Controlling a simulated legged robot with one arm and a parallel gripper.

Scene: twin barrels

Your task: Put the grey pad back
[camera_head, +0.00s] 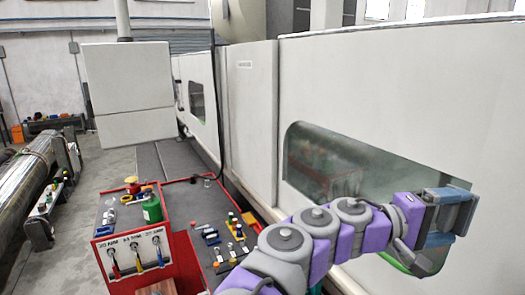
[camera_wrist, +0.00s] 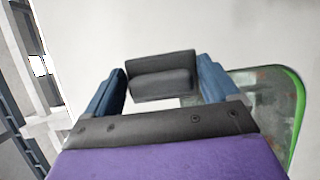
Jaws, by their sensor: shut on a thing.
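My gripper (camera_head: 446,216) is raised at the right of the head view, in front of the big white machine. Its two blue fingers are shut on a dark grey pad (camera_wrist: 162,78). In the wrist view the pad spans the gap between the fingertips and looks like a block with a stepped face. In the head view the pad (camera_head: 457,214) shows partly between the fingers. The place where the pad belongs cannot be made out.
A red tool cart (camera_head: 178,265) with a dark top stands lower middle, with a green bottle (camera_head: 151,208) and several small tools on it. The white machine wall (camera_head: 400,90) with a window (camera_head: 330,160) is close by on the right. A long metal cylinder (camera_head: 28,180) lies far left.

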